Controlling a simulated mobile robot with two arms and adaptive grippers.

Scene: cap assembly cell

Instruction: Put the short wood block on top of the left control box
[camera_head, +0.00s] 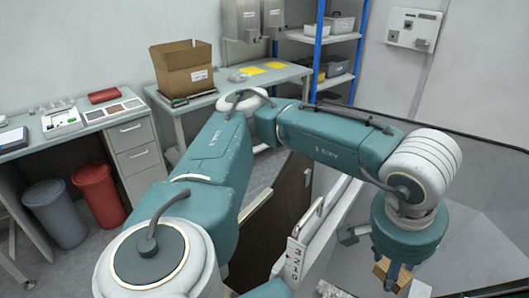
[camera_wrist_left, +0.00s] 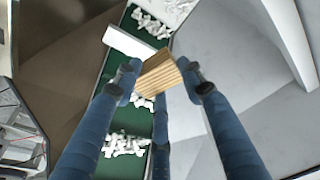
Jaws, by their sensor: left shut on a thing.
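My left gripper (camera_head: 390,277) is at the lower right of the head view, at the end of the teal arm. It is shut on a short wood block (camera_head: 404,276), held in the air. The left wrist view shows the block (camera_wrist_left: 160,74) between the blue fingers, with its striped end grain showing. Fingers cover parts of its sides. I cannot make out the left control box for certain in either view. My right gripper is not in view.
Below the block in the left wrist view runs a green belt (camera_wrist_left: 125,164) with heaps of white parts (camera_wrist_left: 124,145). Grey sloped panels (camera_wrist_left: 245,75) lie to its right and a brown panel (camera_wrist_left: 65,60) to its left. A wall-mounted box (camera_head: 413,29) hangs far back.

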